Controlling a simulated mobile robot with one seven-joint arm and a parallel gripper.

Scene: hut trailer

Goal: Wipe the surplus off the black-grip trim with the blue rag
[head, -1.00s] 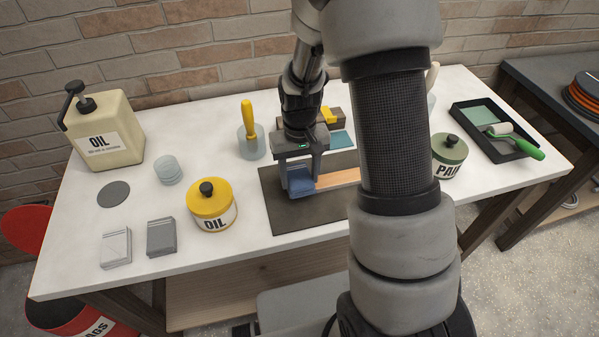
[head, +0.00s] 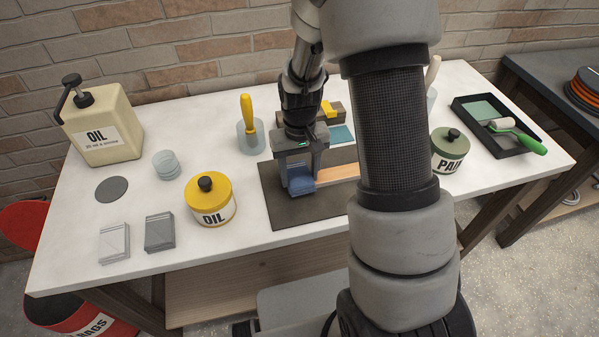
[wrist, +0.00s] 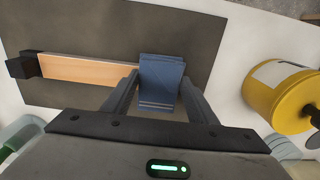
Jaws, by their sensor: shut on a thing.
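The trim is a light wooden strip (head: 338,173) lying on a dark mat (head: 283,213). In the wrist view the strip (wrist: 90,70) runs left from the rag to a black grip (wrist: 24,65) at its far end. My arm hides that grip in the head view. The folded blue rag (head: 301,186) is between the fingers of my gripper (head: 299,178), at the strip's left end. In the wrist view my gripper (wrist: 160,92) is shut on the rag (wrist: 161,70), which covers that end of the strip. Whether the rag presses on the wood cannot be told.
A yellow oil tin (head: 210,204) stands left of the mat. A paint tin (head: 448,150) and a roller tray (head: 498,128) are right.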

